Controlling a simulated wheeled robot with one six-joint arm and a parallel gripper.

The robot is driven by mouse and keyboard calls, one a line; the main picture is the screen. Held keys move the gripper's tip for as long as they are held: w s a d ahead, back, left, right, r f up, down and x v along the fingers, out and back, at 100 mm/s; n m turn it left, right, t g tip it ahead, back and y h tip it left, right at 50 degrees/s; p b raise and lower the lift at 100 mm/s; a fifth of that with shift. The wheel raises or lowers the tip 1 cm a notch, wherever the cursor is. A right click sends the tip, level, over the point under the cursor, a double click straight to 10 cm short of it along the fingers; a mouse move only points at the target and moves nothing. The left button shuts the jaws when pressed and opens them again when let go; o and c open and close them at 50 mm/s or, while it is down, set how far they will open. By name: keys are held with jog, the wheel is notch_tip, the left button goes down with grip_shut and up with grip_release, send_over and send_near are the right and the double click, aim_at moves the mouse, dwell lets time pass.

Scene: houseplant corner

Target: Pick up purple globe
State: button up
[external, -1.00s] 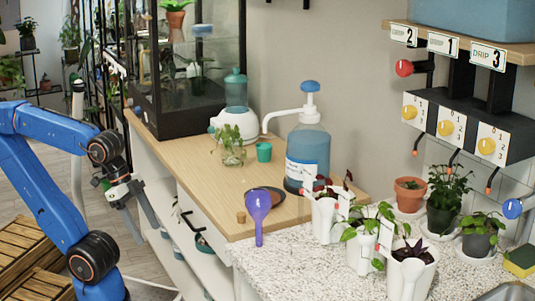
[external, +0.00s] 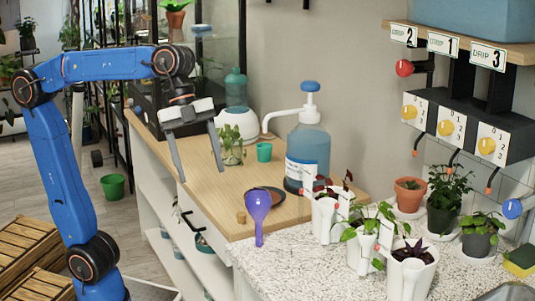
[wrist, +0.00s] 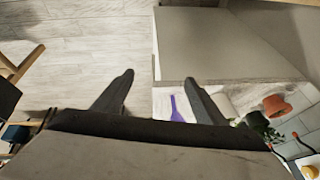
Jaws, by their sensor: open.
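The wooden counter (external: 168,160) holds a cork (external: 241,217), a dark saucer (external: 274,191), a green cup (external: 264,152), a glass jar with a cutting (external: 232,156) and a blue pump bottle (external: 308,150). White pots (external: 325,218) stand right of the globe on the speckled top.

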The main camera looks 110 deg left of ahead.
jog(key=w+d+r+m+h, duration=0.1)
jog(key=w+d+r+m, duration=0.3)
jog(key=w, duration=0.3)
jog(key=w+d+r+m+h, duration=0.1)
jog(key=w+r+m, duration=0.3)
jog(key=w+r, duration=0.25)
send_over(260, 219)
jog(key=s+a, duration=0.1)
jog(key=a, duration=0.1)
jog(key=shift+g, duration=0.4)
notch_tip(260, 219, down, 11)
jog(key=shift+s+r, duration=0.1)
jog(key=shift+x, duration=2.65)
jog(key=shift+s+a, duration=0.1)
jog(key=c, duration=1.2)
